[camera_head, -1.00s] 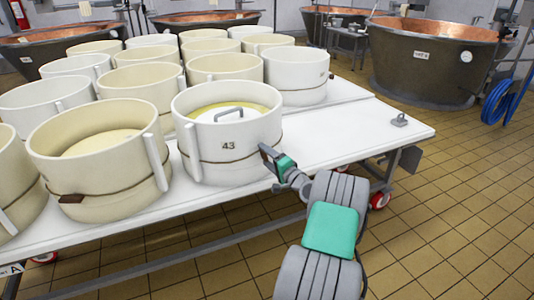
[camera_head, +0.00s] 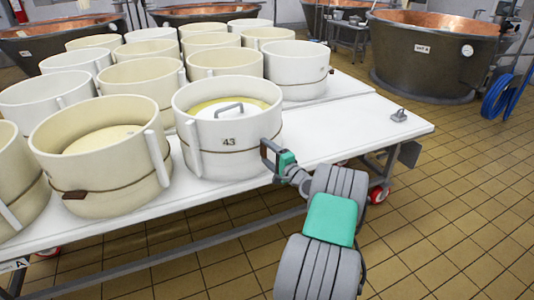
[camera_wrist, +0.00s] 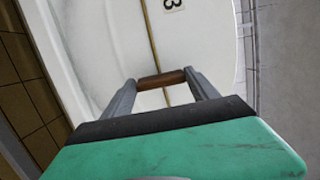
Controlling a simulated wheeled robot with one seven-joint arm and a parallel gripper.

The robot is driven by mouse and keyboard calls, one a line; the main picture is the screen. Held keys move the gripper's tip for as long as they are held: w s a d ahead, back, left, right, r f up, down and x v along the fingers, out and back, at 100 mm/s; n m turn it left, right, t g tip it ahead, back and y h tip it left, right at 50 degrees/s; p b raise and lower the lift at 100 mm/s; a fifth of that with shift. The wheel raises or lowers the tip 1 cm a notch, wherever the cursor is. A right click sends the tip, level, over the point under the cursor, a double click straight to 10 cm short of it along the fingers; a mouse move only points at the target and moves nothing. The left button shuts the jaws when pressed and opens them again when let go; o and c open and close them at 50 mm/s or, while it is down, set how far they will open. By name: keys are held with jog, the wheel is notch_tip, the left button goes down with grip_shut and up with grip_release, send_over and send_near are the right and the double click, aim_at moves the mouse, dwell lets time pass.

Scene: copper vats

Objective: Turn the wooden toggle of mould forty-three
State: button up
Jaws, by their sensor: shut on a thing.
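Mould forty-three (camera_head: 228,135) is a white round mould with a black "43" on its side, standing at the table's front edge. A metal-handled lid (camera_head: 230,110) sits inside it over something yellow. A cord (camera_wrist: 152,35) runs round the mould's side. The wooden toggle (camera_wrist: 162,79) is a short brown bar on that cord, seen in the wrist view lying across it. My gripper (camera_head: 268,156) is at the mould's right side in the head view. In the wrist view my gripper (camera_wrist: 161,80) is shut on the toggle, one finger at each end.
Several cream and white moulds (camera_head: 98,165) crowd the white table (camera_head: 340,133) to the left and behind. The table's right part is mostly bare, with a small metal fitting (camera_head: 399,115) near its corner. A copper vat (camera_head: 432,60) stands behind on the tiled floor.

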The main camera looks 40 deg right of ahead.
jog(key=o, duration=1.4)
jog(key=shift+c, duration=0.2)
jog(key=s+p, duration=0.1)
jog(key=s, duration=0.6)
jog(key=shift+s+a, duration=0.3)
jog(key=shift+s, duration=0.1)
